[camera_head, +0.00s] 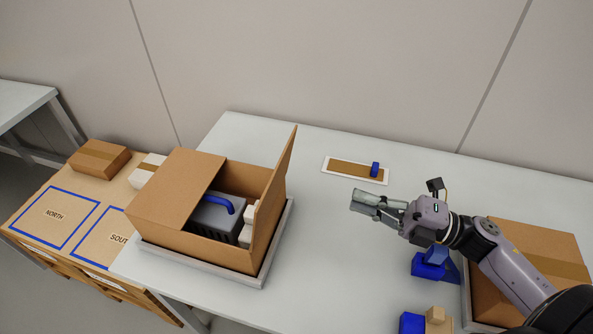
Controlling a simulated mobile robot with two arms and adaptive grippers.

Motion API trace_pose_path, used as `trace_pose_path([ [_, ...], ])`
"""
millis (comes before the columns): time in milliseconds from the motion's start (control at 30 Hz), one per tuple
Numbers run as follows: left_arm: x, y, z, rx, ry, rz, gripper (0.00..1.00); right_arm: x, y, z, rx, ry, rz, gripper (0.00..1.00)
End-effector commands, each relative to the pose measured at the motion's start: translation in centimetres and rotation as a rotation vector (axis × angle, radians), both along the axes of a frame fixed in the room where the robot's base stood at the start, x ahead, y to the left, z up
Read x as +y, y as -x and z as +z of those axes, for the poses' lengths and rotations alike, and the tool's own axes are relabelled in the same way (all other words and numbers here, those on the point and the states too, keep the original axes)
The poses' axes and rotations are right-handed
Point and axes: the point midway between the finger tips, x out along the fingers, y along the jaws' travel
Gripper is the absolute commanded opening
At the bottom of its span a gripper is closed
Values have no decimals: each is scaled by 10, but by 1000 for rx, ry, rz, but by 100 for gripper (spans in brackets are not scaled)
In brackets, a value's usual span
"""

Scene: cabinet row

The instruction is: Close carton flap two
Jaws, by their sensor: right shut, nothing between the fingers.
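An open carton (195,244) sits on a grey tray (187,282) on the white table. Its left flap (175,188) lies folded over the left part of the opening. Its right flap (273,197) stands up, leaning slightly outward to the right. Inside are a grey case (214,220) with a blue handle and white blocks (247,232) beside it. My right gripper (357,200) is shut and empty, to the right of the carton and apart from the raised flap, pointing left. My left gripper is not in view.
A white-framed brown strip (345,169) with a blue piece lies behind my right gripper. Blue blocks (428,268) and a closed carton (540,250) are near my right arm. A wooden table (60,190) with marked squares stands at left.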

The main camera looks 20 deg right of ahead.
Motion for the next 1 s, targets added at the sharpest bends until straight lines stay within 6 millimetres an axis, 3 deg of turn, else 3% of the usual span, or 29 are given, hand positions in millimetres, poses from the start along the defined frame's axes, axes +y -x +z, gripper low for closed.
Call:
trace_pose_path([
  [300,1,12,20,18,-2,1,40,45,-31,17,-6,-5,1,0],
  [600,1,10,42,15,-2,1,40,93,-63,27,-2,-6,-1,0],
  [800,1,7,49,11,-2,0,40,108,-74,27,1,-4,-2,0],
  [1000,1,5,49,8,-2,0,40,112,-76,25,2,-4,-1,0],
])
